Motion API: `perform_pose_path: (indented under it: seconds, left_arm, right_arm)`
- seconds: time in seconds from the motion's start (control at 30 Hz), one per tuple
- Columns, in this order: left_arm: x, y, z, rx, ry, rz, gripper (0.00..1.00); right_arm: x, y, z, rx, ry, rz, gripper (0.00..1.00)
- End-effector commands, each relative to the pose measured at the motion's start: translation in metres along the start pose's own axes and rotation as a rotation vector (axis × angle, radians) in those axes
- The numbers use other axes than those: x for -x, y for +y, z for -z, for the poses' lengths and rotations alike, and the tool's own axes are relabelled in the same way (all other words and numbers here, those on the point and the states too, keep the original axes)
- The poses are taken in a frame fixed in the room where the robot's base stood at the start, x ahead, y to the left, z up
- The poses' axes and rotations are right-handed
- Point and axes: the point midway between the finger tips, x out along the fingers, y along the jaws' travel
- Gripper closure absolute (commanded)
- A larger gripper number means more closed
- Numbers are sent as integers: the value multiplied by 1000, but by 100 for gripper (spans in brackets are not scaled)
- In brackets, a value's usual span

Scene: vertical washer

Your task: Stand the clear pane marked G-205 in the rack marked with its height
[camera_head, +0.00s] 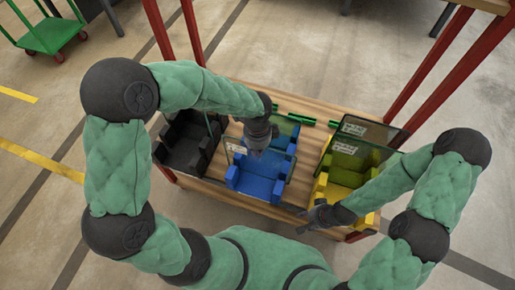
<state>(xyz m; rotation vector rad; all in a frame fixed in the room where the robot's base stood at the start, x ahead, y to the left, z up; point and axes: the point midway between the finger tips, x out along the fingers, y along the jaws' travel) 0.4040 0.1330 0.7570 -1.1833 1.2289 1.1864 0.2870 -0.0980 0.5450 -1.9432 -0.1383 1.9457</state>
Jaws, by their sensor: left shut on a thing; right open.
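A clear pane (236,157) with a small pale label stands at the blue rack (262,187) in the middle of the table. The label is too small to read, so I cannot confirm G-205. My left gripper (257,148) is over the blue rack, shut on this clear pane; its fingers hide part of the contact. I cannot tell whether the pane is seated in a slot. My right gripper (316,216) is open and empty at the table's front edge, by the yellow rack (330,188). The black rack (181,151) is at the left. No height marks are readable.
Dark tinted panes (368,130) with pale labels stand at the yellow rack. Another pane stands beside the black rack. Green pieces (301,119) lie on the wooden table (318,110) behind the blue rack. Red posts rise at both sides.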

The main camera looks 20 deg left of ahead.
Motion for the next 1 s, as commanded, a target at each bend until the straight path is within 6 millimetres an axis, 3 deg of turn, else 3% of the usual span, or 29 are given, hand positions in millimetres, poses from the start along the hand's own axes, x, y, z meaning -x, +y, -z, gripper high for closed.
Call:
perform_pose_path:
  seconds: [0.5, 1.0]
  left_arm:
    - [-25, -1, 0, 0, 0, 1, 100]
    - [-29, -1, 0, 1, 0, 2, 100]
  right_arm:
    - [-7, 3, 0, 0, 0, 0, 56]
    - [-8, 3, 0, 0, 0, 0, 56]
